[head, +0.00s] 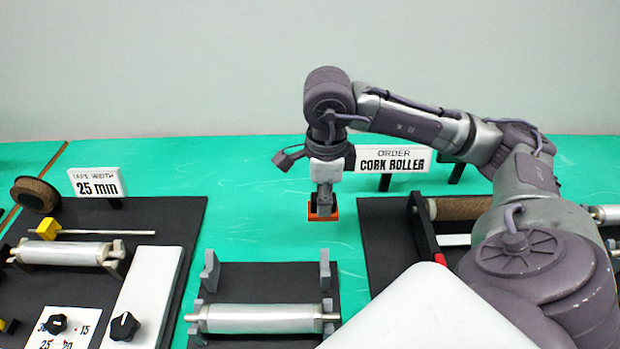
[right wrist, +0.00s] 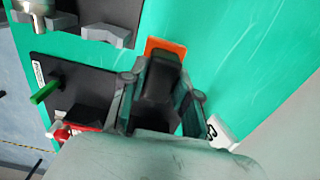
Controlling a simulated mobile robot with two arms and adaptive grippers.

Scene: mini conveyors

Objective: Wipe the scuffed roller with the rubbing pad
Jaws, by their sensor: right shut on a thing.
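My right gripper (head: 324,200) points down over the green table and is shut on the rubbing pad (head: 335,214), an orange block. In the right wrist view, the pad (right wrist: 166,47) shows an orange edge past the fingers (right wrist: 157,95), with a dark body between them. The pad is behind the front stand, apart from every roller. A silver roller (head: 262,318) lies across grey brackets on that stand. Another silver roller (head: 62,252) lies on the left board. I cannot make out scuffs on either. My left gripper is out of view.
A cork roller (head: 460,208) lies on the right black board, partly behind my arm. The sign "ORDER CORK ROLLER" (head: 392,160) stands behind. Green table is free around the pad.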

